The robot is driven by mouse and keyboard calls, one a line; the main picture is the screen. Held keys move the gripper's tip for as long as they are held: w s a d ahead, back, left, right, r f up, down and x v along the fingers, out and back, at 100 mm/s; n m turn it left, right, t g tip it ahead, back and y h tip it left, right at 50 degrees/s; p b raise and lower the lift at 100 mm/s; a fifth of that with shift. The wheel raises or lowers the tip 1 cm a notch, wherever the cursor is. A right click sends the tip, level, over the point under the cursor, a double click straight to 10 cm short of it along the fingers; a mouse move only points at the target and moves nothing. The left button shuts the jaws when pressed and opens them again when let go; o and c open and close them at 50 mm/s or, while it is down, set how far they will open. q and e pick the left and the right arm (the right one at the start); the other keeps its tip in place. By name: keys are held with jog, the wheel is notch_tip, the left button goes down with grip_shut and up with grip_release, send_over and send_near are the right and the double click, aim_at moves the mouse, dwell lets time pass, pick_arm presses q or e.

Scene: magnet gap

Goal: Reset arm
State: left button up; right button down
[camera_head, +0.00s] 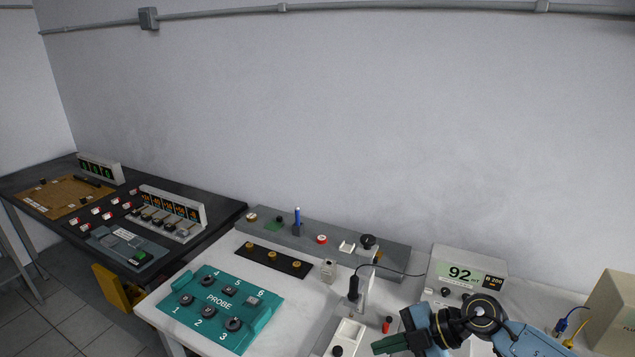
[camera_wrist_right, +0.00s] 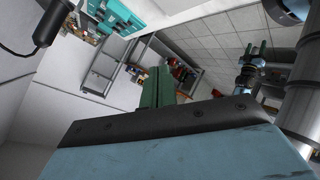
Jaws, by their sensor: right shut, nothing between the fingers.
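My right gripper (camera_head: 385,345) is at the bottom right of the head view, beside the white slotted fixture at the bench's front. Its green fingers are together with nothing between them. In the right wrist view the closed green fingers (camera_wrist_right: 158,88) point away from the camera, over a tilted view of the room. No left arm shows in the head view. A small blue and black part with green tips (camera_wrist_right: 252,62) at the right of the wrist view looks like my left gripper; its opening is too small to judge.
A white bench holds a teal PROBE panel (camera_head: 222,308), a grey rail (camera_head: 325,240), a probe on a stand (camera_head: 354,288) with a black cable, and a meter (camera_head: 466,268) reading 92. A beige box (camera_head: 612,310) stands at right. A dark table (camera_head: 160,190) with panels is at left.

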jog(key=w+a+r+m+t+y, duration=0.1)
jog(key=a+r+m+t, duration=0.3)
jog(key=r+m+t, duration=0.75)
jog(key=s+d+f+m+h, duration=0.7)
jog(key=d+f+m+h, duration=0.1)
jog(key=d+m+h, duration=0.35)
jog(key=s+d+f+g, duration=0.1)
jog(key=s+f+g, duration=0.3)
jog(key=s, duration=0.6)
jog(key=s+f+g, duration=0.2)
jog(key=s+g, duration=0.4)
jog(key=s, duration=0.4)
notch_tip(320, 180, down, 28)
jog(key=g+b, duration=0.1)
jog(key=b, duration=0.3)
pick_arm(q)
notch_tip(320, 180, down, 8)
jog(key=s+b, duration=0.2)
jog(key=b, duration=0.1)
jog(key=shift+s+g+b, duration=0.3)
jog(key=shift+s, duration=0.05)
pick_arm(e)
jog(key=s+d+f+g, duration=0.1)
jog(key=s+d+f, duration=0.2)
jog(key=s+f, duration=1.4)
notch_tip(320, 180, down, 3)
jog(key=shift+s+r, duration=0.1)
jog(key=shift+s, duration=0.2)
